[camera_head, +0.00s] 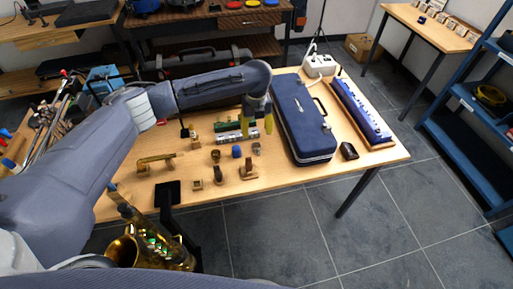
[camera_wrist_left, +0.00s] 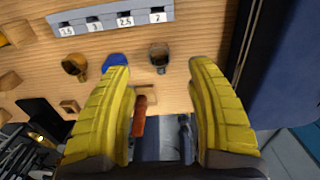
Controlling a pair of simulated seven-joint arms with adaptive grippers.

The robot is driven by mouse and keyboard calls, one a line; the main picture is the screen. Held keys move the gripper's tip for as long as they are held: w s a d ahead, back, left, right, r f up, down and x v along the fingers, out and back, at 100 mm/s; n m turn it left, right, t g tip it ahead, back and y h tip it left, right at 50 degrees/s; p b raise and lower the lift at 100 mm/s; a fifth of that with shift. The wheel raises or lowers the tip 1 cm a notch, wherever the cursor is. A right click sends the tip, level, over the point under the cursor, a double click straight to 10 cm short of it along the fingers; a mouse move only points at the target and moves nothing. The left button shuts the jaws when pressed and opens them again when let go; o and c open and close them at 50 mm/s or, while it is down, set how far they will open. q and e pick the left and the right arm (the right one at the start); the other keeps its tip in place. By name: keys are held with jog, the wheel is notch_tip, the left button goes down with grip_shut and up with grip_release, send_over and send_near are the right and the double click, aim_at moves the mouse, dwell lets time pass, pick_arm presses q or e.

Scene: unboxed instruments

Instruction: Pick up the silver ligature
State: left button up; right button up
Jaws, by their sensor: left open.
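A small dark, silvery ring that looks like the silver ligature (camera_wrist_left: 159,57) stands on the wooden table; in the head view it looks brownish (camera_head: 256,148) and its metal colour is hard to tell. My left gripper (camera_head: 256,127) is above the table, just behind the ring in the head view. In the left wrist view its two yellow fingers (camera_wrist_left: 160,70) are spread wide and empty, with the ring between and beyond their tips. The ring is apart from both fingers. My right gripper is not in view.
A blue cap (camera_wrist_left: 115,62) and a brass-coloured ring (camera_wrist_left: 75,66) stand left of the ring. A grey numbered rack (camera_wrist_left: 108,20) lies behind. A dark blue case (camera_head: 300,120) stands close on the right. Wooden holders (camera_head: 248,171) stand in front.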

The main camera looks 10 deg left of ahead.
aim_at(256, 144)
pick_arm(q)
jog(key=shift+s+f, duration=0.1)
jog(key=shift+f, duration=4.15)
grip_shut()
